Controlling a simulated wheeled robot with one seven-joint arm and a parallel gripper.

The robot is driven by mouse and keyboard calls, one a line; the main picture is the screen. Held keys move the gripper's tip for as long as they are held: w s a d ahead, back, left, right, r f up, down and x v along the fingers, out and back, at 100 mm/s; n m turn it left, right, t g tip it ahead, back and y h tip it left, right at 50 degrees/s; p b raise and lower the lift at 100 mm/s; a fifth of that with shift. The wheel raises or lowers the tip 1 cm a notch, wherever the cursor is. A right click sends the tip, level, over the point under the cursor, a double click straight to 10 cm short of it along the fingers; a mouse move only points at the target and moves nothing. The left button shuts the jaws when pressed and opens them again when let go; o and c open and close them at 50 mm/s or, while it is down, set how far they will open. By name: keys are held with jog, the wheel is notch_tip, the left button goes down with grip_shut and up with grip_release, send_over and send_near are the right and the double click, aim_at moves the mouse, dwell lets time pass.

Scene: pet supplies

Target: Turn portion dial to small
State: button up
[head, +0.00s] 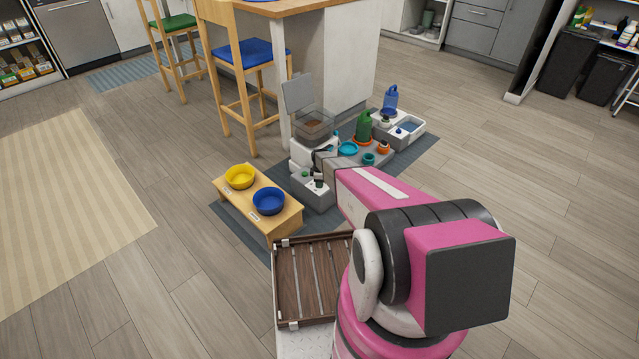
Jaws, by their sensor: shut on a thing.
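The pet feeder (300,150) stands on the blue-grey mat, with a clear hopper (314,126) of brown kibble on top. The hopper's grey lid (298,94) stands up, open. My arm reaches in from the lower right. My gripper (323,154), small and dark, is at the right front of the feeder's body, shut on what appears to be the portion dial. The dial's face and pointer are hidden or too small to read. A low grey-white unit (313,190) with small green and black parts on top sits just in front of the feeder.
A wooden stand (258,215) with a yellow bowl (239,177) and a blue bowl (269,201) is left of the feeder. Bottles and bowls crowd the grey blocks to its right. A slatted brown tray (312,280) lies nearer. A blue-seated stool (250,54) stands behind.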

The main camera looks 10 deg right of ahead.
jog(key=n, duration=0.5)
jog(key=shift+n, duration=2.4)
jog(key=o, duration=0.9)
jog(key=shift+r, duration=0.1)
notch_tip(320, 180, up, 11)
jog(key=shift+f, duration=0.2)
